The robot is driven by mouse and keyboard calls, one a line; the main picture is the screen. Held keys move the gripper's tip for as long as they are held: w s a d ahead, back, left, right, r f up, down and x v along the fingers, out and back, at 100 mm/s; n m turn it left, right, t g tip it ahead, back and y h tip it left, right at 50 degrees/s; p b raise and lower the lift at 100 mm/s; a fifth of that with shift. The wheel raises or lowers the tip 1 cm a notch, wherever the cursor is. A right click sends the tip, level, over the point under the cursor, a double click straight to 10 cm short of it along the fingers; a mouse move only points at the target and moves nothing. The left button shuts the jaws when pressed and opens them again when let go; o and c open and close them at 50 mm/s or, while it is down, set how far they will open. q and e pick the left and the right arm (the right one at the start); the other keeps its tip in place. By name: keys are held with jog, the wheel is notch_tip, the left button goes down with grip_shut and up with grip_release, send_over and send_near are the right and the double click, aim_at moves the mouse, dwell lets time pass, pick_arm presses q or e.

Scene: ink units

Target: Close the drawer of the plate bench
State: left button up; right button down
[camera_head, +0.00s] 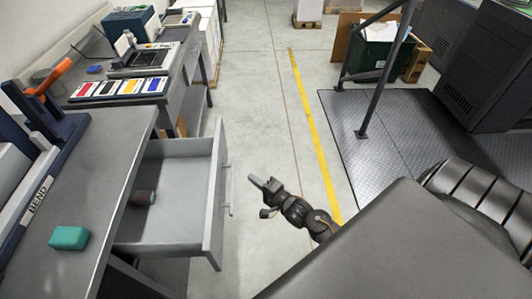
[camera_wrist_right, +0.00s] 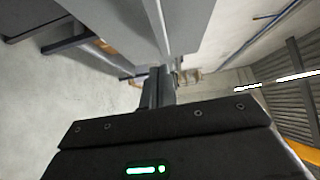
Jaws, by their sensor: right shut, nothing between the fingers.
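The plate bench (camera_head: 95,165) runs along the left in the head view. Its grey drawer (camera_head: 217,200) is pulled out to the right, with a dark cylindrical object (camera_head: 143,198) lying inside. A bar handle (camera_head: 229,190) is on the outer face of the drawer front. My right gripper (camera_head: 257,181) is shut and empty, just right of the handle and apart from it in the head view. In the right wrist view its closed fingers (camera_wrist_right: 158,88) point toward a grey panel that looks like the drawer front (camera_wrist_right: 188,22). My left gripper is not in view.
A green block (camera_head: 68,238) lies on the bench top. Beyond stands another bench with colour swatches (camera_head: 118,88) and devices. Floor with a yellow line (camera_head: 312,120) is clear right of the drawer. A metal railing (camera_head: 378,95) and dark machines (camera_head: 480,60) stand farther right.

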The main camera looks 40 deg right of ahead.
jog(key=shift+w+a+p, duration=0.25)
jog(key=shift+w+a, duration=0.35)
jog(key=shift+a, duration=0.3)
jog(key=shift+w+a+p, duration=0.2)
jog(key=shift+w+a, duration=0.4)
jog(key=shift+a, duration=0.25)
